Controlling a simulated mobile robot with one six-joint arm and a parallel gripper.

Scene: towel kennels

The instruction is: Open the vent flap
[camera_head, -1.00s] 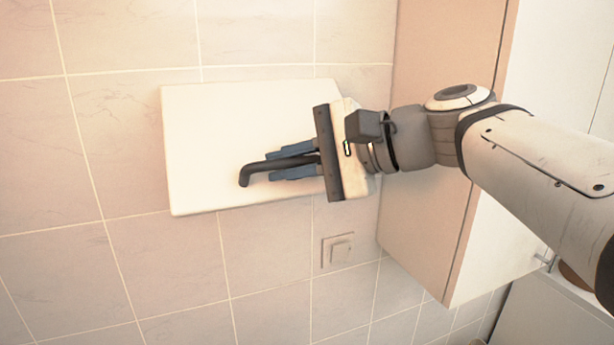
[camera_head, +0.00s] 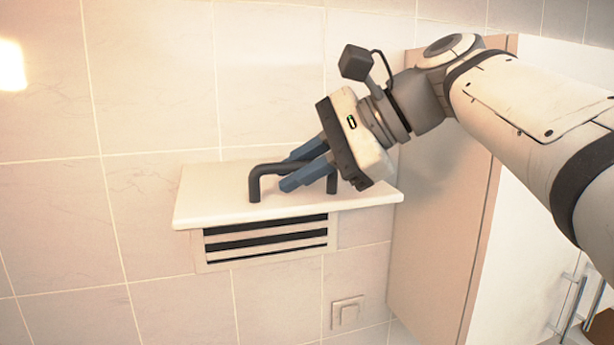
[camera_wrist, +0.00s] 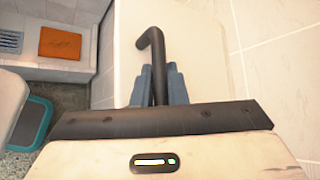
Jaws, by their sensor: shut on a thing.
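The vent flap (camera_head: 215,205) is a white panel on the tiled wall. It is tilted up and out, and the dark slatted vent (camera_head: 265,240) shows below it. A black bar handle (camera_head: 265,168) stands on the flap's face. My gripper (camera_head: 292,172) has its blue fingers shut on the handle, coming from the right. In the wrist view, the handle (camera_wrist: 152,45) runs between the two fingers, with the white flap (camera_wrist: 195,40) behind it.
A cabinet (camera_head: 440,210) stands close on the right, beside the flap. A light switch (camera_head: 348,313) is on the wall below. In the wrist view, an orange item (camera_wrist: 60,43) lies on a ledge and a teal-rimmed thing (camera_wrist: 32,122) is lower left.

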